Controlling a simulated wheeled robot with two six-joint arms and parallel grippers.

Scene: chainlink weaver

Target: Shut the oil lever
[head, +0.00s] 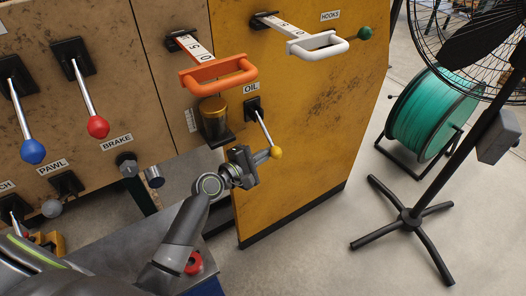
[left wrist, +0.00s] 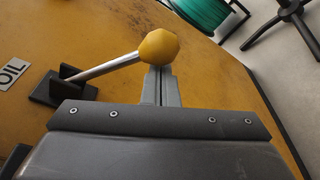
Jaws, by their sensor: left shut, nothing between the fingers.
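The oil lever has a black base (head: 253,107) on the yellow panel, under the OIL label (head: 250,88). Its silver shaft slants down and right to a yellow ball (head: 276,152). My left gripper (head: 264,157) is shut and empty, right at the ball's left side in the head view. In the left wrist view the shut fingers (left wrist: 161,84) point at the yellow ball (left wrist: 159,47), with the tips at its lower edge. I cannot tell whether they touch it. The shaft (left wrist: 103,67) runs left to the base (left wrist: 62,90). My right gripper is not in view.
An orange handle (head: 220,76) and a white handle (head: 318,45) jut out above. A gold cup (head: 214,117) sits left of the lever. Blue (head: 32,151) and red (head: 97,126) ball levers are farther left. A fan stand (head: 410,217) and green reel (head: 432,112) stand right, beyond open floor.

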